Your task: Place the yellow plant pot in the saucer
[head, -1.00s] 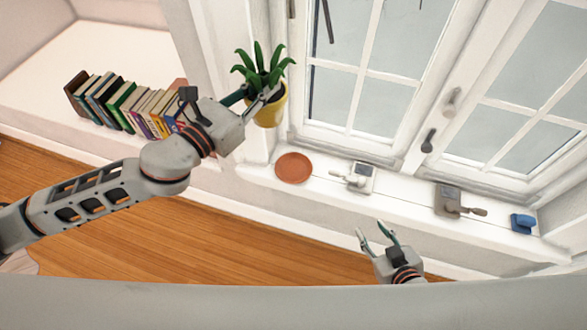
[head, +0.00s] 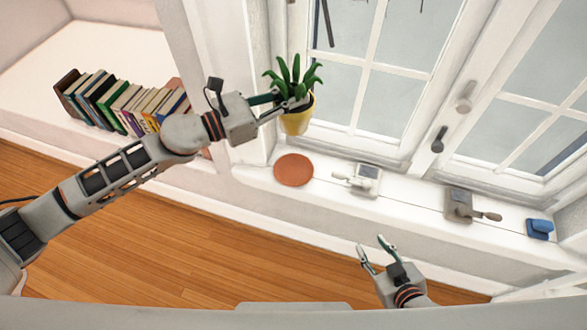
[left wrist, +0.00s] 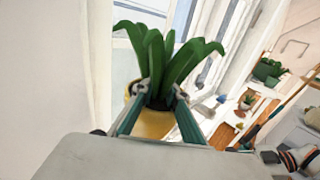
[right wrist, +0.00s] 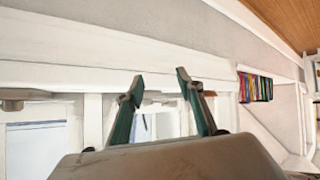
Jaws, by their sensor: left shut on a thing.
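The yellow plant pot (head: 296,121) holds a green leafy plant and is upright in the air by the window. My left gripper (head: 294,102) is shut on the pot's rim. In the left wrist view the yellow pot (left wrist: 153,124) sits between the fingers, its upper part partly hidden by leaves and fingers. The saucer (head: 293,170) is a flat terracotta disc on the white sill, below the pot in the head view, and it is empty. My right gripper (head: 374,255) is open and empty in front of the sill; its spread fingers show in the right wrist view (right wrist: 158,90).
On the sill right of the saucer are a white latch-like device (head: 364,180), a grey one (head: 463,207) and a blue item (head: 540,229). A row of books (head: 120,102) stands on the left ledge. Window handles (head: 439,139) project above the sill.

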